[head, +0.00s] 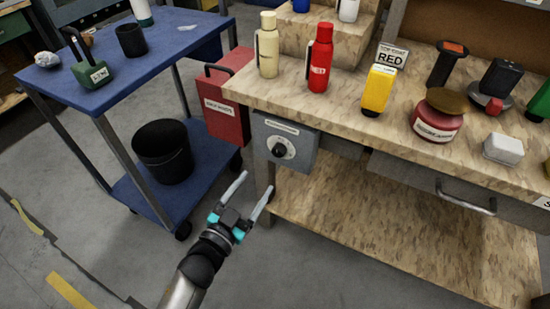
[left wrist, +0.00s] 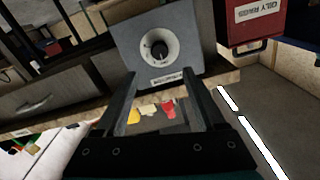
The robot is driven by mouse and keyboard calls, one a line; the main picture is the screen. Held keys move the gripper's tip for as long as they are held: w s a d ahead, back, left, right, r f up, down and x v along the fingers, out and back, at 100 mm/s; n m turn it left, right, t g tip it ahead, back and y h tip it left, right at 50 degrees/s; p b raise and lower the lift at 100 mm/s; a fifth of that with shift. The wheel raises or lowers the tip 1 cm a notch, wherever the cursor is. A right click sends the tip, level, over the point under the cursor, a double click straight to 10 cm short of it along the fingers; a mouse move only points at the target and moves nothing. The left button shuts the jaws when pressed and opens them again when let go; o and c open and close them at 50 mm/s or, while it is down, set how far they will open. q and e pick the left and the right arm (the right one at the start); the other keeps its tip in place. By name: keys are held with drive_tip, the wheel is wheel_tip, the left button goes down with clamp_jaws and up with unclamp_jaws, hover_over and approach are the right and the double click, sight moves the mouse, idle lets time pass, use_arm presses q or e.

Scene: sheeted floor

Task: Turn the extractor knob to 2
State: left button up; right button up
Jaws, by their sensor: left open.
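The extractor knob (head: 281,150) is a dark knob on a pale round dial, set in a grey box under the workbench's front left corner. It also shows in the left wrist view (left wrist: 159,50), upside down and straight beyond the fingers. The numbers on the dial are too small to read. My left gripper (head: 254,192) is open and empty, in front of and below the grey box (head: 305,148), apart from the knob. In the left wrist view its two fingers (left wrist: 166,90) stand apart. My right gripper is not in view.
A red box (head: 222,112) hangs left of the grey box. A blue cart (head: 115,70) with a black bin (head: 163,152) stands at the left. The workbench (head: 345,110) holds several bottles and tools. A drawer handle (head: 466,200) sticks out at the right. Floor before the knob is clear.

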sight(277, 154)
use_arm(q)
drive_tip(key=b+x, duration=0.2)
drive_tip(key=x, duration=0.7)
drive_tip(key=shift+w+d+f+b, duration=0.1)
drive_tip(key=shift+w+d+b, duration=0.05)
drive_tip(key=shift+w+b, duration=0.2)
drive_tip(key=shift+w+d, duration=0.25)
drive_tip(key=shift+w, duration=0.35)
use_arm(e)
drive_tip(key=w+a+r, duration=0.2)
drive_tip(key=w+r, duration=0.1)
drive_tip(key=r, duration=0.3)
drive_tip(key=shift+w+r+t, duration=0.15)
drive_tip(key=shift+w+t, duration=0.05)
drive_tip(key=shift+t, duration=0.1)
use_arm(q)
clamp_jaws()
